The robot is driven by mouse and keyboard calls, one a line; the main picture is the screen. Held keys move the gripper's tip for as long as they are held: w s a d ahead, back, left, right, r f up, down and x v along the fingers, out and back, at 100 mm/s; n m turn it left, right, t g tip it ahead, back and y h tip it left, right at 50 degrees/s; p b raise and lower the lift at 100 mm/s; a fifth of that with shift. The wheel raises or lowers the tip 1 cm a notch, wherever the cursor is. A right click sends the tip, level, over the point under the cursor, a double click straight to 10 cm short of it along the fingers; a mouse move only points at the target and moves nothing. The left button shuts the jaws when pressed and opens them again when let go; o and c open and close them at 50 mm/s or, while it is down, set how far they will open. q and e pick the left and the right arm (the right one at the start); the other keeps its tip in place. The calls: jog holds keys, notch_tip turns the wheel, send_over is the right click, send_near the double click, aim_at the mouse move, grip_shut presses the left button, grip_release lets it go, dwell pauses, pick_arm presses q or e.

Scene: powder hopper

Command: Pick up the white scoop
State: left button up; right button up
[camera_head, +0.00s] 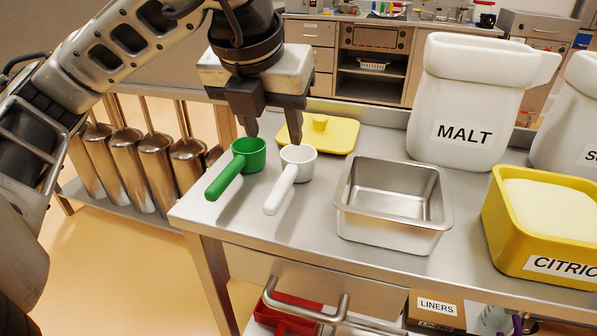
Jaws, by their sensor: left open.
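The white scoop (290,177) lies on the steel table with its bowl toward the back and its handle pointing to the front left. My left gripper (274,138) is open, pointing down, with its fingers near the bowls of the green and white scoops. One finger is above or behind the green bowl and the other is by the far rim of the white bowl. I cannot tell whether either finger touches a scoop. My right gripper is not in view.
A green scoop (235,168) lies just left of the white one. A yellow lid (338,137) is behind. A steel pan (392,222), a white MALT container (458,100) and a yellow CITRIC bin (543,232) stand to the right. The table's left front edge is close.

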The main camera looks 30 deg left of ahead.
aim_at(284, 178)
pick_arm(q)
jog(key=x, duration=0.8)
jog(key=shift+w+f+b, duration=0.1)
jog(key=shift+f+b, duration=0.2)
jog(key=x, duration=0.5)
jog(key=shift+a+f, duration=0.15)
jog(key=shift+f+b, duration=0.25)
jog(key=shift+b, duration=0.3)
grip_shut()
